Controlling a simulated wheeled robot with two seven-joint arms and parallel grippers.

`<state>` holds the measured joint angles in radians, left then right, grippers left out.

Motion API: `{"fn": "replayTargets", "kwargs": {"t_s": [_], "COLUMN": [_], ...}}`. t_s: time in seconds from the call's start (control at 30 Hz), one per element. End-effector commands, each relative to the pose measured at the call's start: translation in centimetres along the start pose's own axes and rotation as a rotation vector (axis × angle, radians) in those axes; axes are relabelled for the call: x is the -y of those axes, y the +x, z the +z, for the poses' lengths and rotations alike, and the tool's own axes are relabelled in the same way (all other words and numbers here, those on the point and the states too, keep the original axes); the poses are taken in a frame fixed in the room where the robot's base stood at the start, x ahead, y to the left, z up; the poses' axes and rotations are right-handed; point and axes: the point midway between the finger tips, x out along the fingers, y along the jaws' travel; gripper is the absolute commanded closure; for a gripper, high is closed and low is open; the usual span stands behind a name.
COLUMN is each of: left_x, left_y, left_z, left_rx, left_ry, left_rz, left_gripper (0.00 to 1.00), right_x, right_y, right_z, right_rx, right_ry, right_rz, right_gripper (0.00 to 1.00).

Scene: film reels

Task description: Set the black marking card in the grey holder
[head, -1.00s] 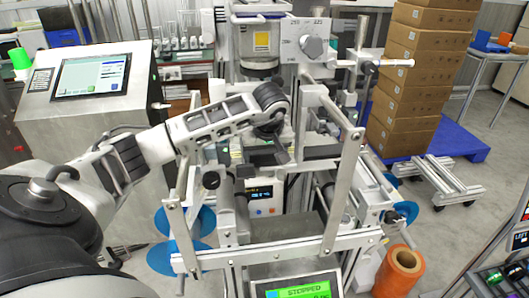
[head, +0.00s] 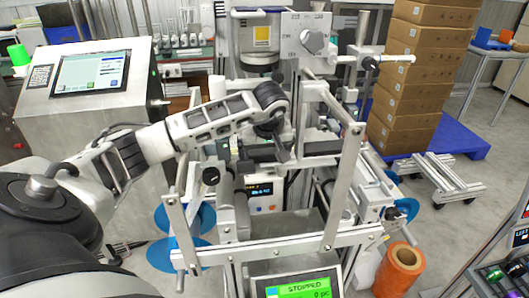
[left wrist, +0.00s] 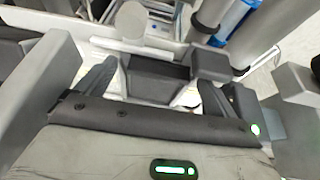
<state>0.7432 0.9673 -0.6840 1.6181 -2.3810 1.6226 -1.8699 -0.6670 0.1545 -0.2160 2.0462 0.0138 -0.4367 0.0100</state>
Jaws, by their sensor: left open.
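My left gripper (head: 281,153) is over the middle of the machine, with its fingers partly hidden by the wrist and machine frame. In the left wrist view my left gripper (left wrist: 154,72) is open, one dark finger on each side. A dark block (left wrist: 155,82) with a raised lip shows between the fingers, and a dark grey block (left wrist: 211,64) stands beside it. I cannot tell whether either is the marking card or its holder, nor whether the fingers touch them. I cannot make out the black card in the head view. My right gripper is not in view.
The metal frame bars (head: 344,190) stand close to the right of my gripper. A printer unit with a dial (head: 312,41) is behind. An orange roll (head: 399,269) stands front right, and blue reels (head: 184,219) sit at the left. Stacked boxes (head: 416,85) stand back right.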

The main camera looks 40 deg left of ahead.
Motion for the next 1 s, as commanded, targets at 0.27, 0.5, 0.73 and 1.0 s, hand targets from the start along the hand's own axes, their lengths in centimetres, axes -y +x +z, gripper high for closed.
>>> {"fn": "replayTargets", "kwargs": {"t_s": [0.27, 0.5, 0.73, 1.0], "left_x": [-0.1, -0.1, 0.0, 0.0], "left_y": [-4.7, -7.8, -8.3, -8.3], "left_z": [-0.4, -0.3, -0.3, -0.3], "left_rx": [-0.004, -0.001, 0.0, 0.0], "left_ry": [0.001, 0.0, 0.0, 0.0], "left_rz": [0.005, 0.002, 0.0, 0.0], "left_gripper": [0.06, 0.06, 0.06, 0.06], "right_x": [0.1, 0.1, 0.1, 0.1], "right_y": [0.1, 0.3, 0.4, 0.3], "right_z": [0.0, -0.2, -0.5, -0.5], "right_rx": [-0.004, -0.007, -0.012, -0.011], "right_ry": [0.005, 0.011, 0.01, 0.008], "right_rz": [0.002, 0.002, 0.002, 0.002], "right_gripper": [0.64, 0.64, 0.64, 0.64]}}
